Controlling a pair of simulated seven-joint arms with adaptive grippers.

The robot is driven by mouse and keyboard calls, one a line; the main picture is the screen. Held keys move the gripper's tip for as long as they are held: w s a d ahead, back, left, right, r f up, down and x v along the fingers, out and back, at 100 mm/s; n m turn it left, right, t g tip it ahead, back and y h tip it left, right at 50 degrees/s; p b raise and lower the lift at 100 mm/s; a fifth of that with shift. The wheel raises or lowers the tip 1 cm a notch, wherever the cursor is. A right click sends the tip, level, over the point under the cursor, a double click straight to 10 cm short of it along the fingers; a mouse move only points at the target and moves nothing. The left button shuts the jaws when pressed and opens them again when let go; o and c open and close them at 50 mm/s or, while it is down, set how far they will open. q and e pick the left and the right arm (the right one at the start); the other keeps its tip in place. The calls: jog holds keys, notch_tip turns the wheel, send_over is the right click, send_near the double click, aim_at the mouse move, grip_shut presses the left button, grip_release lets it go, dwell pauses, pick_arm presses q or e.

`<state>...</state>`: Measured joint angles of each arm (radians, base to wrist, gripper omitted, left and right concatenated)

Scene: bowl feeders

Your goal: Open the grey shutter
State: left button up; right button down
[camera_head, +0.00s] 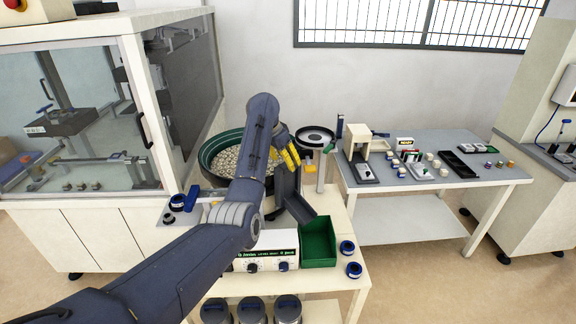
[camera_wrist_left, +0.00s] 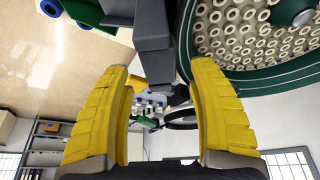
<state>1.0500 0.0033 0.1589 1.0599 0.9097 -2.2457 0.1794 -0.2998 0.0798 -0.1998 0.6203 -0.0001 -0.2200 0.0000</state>
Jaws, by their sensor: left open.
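My left gripper (camera_head: 288,157) is at the right side of the green bowl feeder (camera_head: 207,152), its yellow fingers apart. In the left wrist view the gripper (camera_wrist_left: 160,75) is open, with a dark grey upright part (camera_wrist_left: 154,40) showing between and beyond the fingertips. This part is likely the grey shutter or its mount; I cannot tell which. In the head view a grey post (camera_head: 286,184) stands just below the fingers, above a dark grey chute (camera_head: 300,208). No contact is clear. My arm hides part of the feeder. My right gripper is not in view.
The bowl (camera_wrist_left: 262,50) holds many pale rings. A green bin (camera_head: 318,243) and a white control box (camera_head: 275,250) stand in front. Blue-rimmed rolls (camera_head: 347,247) lie to the right. A glazed cabinet (camera_head: 75,120) stands left; a grey-topped table (camera_head: 440,185) with small items stands right.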

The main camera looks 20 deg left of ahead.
aim_at(287, 181)
pick_arm(q)
jog(key=shift+x, duration=1.5)
grip_shut()
